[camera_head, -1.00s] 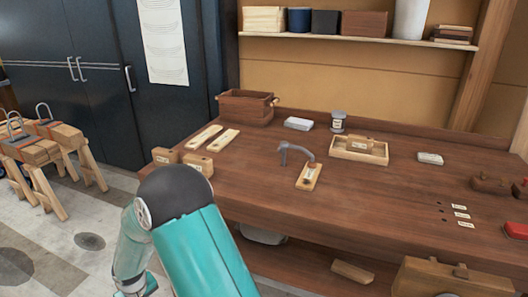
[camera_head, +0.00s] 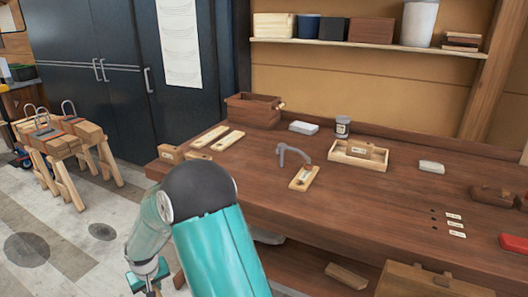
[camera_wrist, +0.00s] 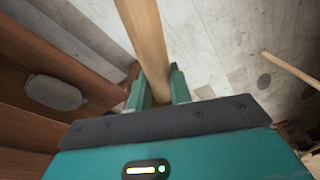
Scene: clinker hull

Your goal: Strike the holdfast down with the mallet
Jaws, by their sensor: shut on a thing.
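The holdfast (camera_head: 293,152), a grey hooked metal bar, stands on the workbench with its arm reaching over a small pale wooden board (camera_head: 304,178). My gripper (camera_wrist: 160,90) is shut on a pale wooden handle, which I take for the mallet's handle (camera_wrist: 145,35). The handle runs out of the top of the wrist view, and no mallet head shows there. In the head view my gripper (camera_head: 148,275) is low at the left, beside the bench's front edge and below its top, well away from the holdfast. My arm hides part of the bench front.
Small wooden blocks (camera_head: 170,153) sit at the bench's left front corner, near my arm. A wooden tray (camera_head: 359,157), a grey tin (camera_head: 342,126) and a brown box (camera_head: 253,110) stand farther back. Sawhorses (camera_head: 70,150) stand at the left. The floor between is clear.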

